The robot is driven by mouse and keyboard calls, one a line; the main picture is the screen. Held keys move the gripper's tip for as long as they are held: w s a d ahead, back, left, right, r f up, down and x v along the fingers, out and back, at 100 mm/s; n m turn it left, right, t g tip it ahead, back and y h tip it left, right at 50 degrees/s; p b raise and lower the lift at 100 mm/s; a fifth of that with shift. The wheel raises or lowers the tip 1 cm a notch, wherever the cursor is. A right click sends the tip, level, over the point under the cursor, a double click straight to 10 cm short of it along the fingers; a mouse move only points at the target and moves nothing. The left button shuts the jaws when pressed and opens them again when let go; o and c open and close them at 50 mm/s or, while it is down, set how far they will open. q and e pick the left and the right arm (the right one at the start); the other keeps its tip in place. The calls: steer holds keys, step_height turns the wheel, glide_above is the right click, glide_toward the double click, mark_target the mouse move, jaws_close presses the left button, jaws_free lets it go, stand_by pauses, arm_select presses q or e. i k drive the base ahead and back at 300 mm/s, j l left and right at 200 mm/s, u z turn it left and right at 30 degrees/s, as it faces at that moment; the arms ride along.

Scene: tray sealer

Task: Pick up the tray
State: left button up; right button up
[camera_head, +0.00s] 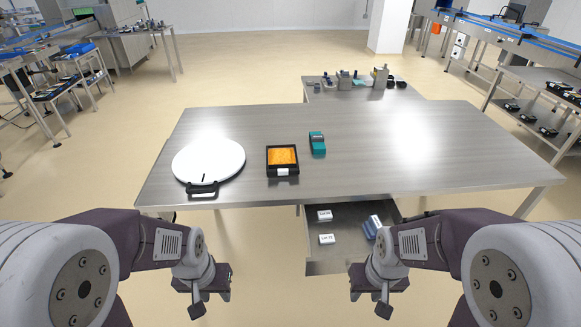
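The tray (283,173) is black and rectangular, with orange contents and a white label on its front side. It sits on the steel table, left of the table's middle and near the front edge. My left gripper (205,300) hangs low in front of the table, below and left of the tray, touching nothing I can see. My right gripper (372,298) hangs low in front of the table, to the right, near the open drawer. Both fingers point down and are too small and dark to tell open from shut.
A round white board (208,158) with a black handle lies left of the tray. A teal device (317,142) stands right of it. The table's right half (440,150) is clear. Below, an open drawer (350,262) holds white boxes and blue items.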

mark_target(281, 160)
steer(key=i+z, duration=0.25)
steer(key=z, duration=0.15)
steer(key=i+z, duration=0.25)
steer(key=z, duration=0.15)
steer(key=i+j+z, duration=0.2)
steer(key=z, duration=0.2)
